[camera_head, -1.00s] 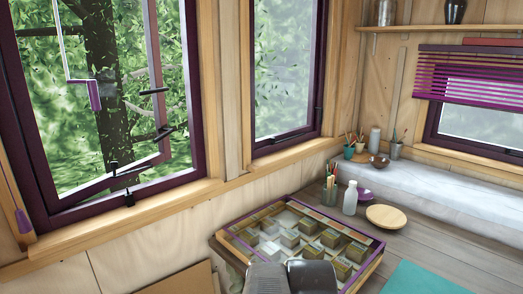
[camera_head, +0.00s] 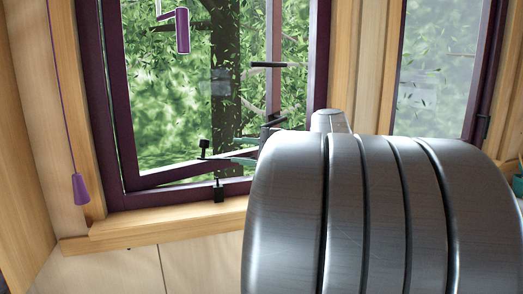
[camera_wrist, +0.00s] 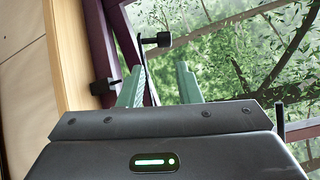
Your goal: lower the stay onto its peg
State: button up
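The window stay is a thin dark bar with a black knob (camera_wrist: 157,40) at its end; this knob also shows in the head view (camera_head: 204,145). The black peg (camera_head: 218,190) stands on the lower window frame, below and slightly right of the knob; in the wrist view a black block, apparently this peg (camera_wrist: 105,86), is left of the fingers. My gripper (camera_wrist: 160,66) is open, its two pale green fingers apart. The thin bar runs between them, nearer the left finger; contact cannot be told. In the head view my arm hides most of the gripper.
The casement (camera_head: 270,97) stands open, with foliage outside. A purple cylinder (camera_head: 182,31) hangs at the top. A purple pull (camera_head: 80,188) hangs on a cord at the left wall. The wooden sill (camera_head: 150,222) runs below the frame.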

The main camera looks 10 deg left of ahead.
jog(key=r+p+x, duration=0.1)
jog(key=p+x, duration=0.1)
jog(key=x, duration=1.2)
jog(key=shift+s, duration=0.1)
grip_shut()
